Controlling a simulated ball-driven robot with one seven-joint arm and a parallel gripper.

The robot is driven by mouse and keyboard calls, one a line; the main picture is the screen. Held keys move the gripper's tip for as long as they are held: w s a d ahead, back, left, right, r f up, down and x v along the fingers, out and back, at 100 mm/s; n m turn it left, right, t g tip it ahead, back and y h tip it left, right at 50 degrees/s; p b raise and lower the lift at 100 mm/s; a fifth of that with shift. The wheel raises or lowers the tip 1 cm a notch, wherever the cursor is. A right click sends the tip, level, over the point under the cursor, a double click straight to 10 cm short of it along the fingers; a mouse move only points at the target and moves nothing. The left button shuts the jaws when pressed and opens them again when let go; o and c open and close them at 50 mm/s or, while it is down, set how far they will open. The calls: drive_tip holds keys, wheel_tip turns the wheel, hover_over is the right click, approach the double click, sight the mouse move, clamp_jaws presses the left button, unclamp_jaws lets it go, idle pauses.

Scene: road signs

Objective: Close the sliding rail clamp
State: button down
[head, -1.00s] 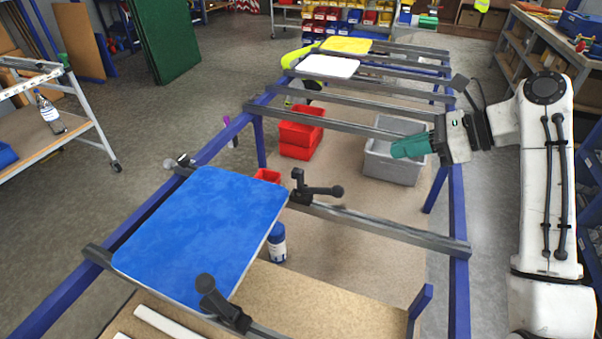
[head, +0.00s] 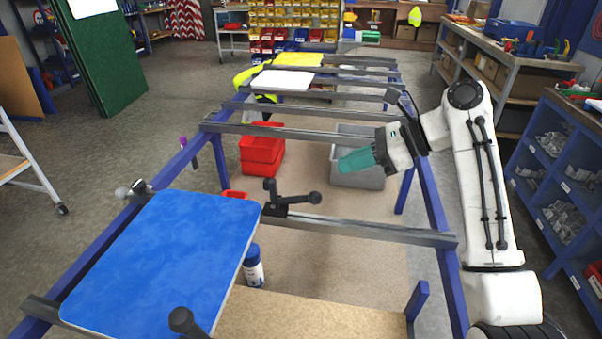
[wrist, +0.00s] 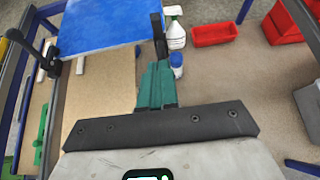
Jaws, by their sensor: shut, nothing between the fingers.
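A blue panel (head: 165,255) lies flat across two grey rails at the left; its edge shows at the top of the wrist view (wrist: 100,25). A black clamp with a round-ended handle (head: 285,200) sits on the far rail (head: 370,230), at the panel's far right corner. A second black clamp (head: 184,321) shows at the near edge of the head view, partly cut off. My gripper (head: 358,161) has teal fingers, is shut and empty, and hangs beyond the far rail, right of and apart from the far clamp. In the wrist view the fingers (wrist: 157,78) point towards the panel.
Blue frame beams (head: 445,250) run along both sides. Red bins (head: 262,150) and a grey bin (head: 358,160) stand below, beyond the far rail. A blue-capped bottle (head: 253,268) stands under the panel's right edge. White and yellow panels lie on farther rails.

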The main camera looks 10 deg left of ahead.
approach(276, 184)
drive_tip(key=f, duration=0.1)
drive_tip(key=a+f, duration=0.1)
drive_tip(key=shift+a+f+p, duration=0.3)
drive_tip(key=shift+w+a, duration=0.15)
drive_tip(key=shift+a, duration=1.8)
drive_tip(key=shift+p, duration=0.35)
